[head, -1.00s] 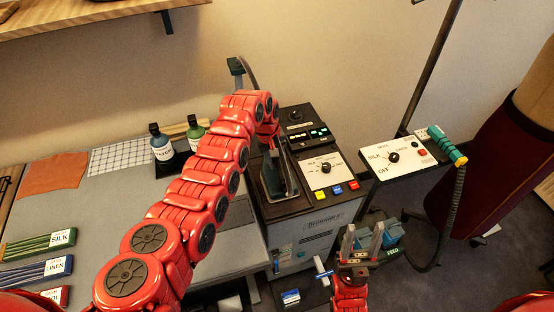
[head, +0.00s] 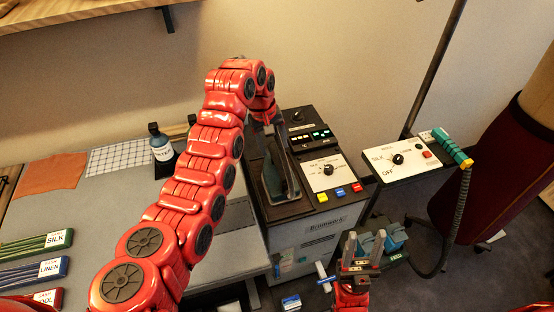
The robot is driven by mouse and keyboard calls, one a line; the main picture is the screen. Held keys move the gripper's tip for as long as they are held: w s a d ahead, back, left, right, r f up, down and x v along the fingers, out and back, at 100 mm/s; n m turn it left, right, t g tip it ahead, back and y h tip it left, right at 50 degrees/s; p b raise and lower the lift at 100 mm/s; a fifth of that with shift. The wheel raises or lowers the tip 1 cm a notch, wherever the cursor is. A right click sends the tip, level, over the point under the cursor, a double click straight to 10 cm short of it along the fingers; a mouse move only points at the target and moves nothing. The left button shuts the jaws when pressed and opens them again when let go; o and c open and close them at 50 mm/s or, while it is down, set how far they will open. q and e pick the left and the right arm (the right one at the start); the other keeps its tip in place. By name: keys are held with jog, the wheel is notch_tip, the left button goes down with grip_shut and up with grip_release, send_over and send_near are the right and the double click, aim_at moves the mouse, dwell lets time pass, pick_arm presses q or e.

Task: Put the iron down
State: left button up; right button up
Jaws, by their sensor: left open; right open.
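The iron (head: 275,183) looks like a dark, pointed shape resting in the recess on the left side of the black-topped iron station (head: 292,208). My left arm comes in from the left and arches over to the station. My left gripper (head: 267,128) is open just above and behind the iron, partly hidden by its own wrist; I cannot tell whether it touches the iron's handle. My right gripper (head: 361,250) is open and empty, pointing up in front of the station, low in the picture.
A control panel with a dial (head: 326,171) and coloured buttons fills the station's right side. A white control box (head: 402,160) with a teal-and-yellow steamer handle (head: 452,148) stands to the right.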

pick_arm(q)
jog(key=r, duration=0.4)
jog(key=shift+s+a, duration=0.15)
jog(key=shift+a, duration=0.2)
jog(key=shift+f, duration=0.1)
